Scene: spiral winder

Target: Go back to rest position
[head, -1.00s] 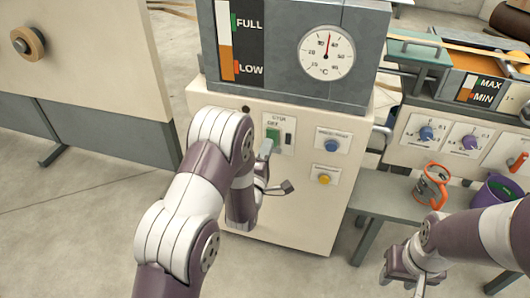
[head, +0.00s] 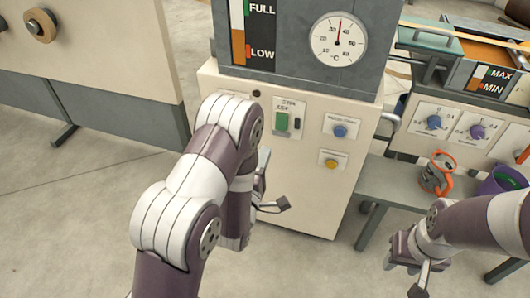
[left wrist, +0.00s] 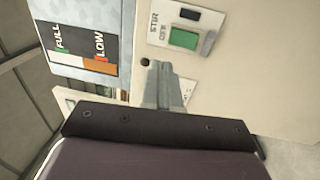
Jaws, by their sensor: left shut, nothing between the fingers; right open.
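My left gripper (left wrist: 162,78) is shut and empty in the left wrist view, in front of the cream front panel (left wrist: 225,95). In the head view it is partly hidden by my left arm, below the green switch (head: 282,122). The green switch also shows in the left wrist view (left wrist: 184,39), apart from the fingertips. My right gripper (head: 405,275) is open and empty at the lower right of the head view, in front of the grey bench.
The machine (head: 310,195) has a temperature dial (head: 338,40), a blue knob (head: 340,131) and a yellow button (head: 331,163). Open floor shows at the left.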

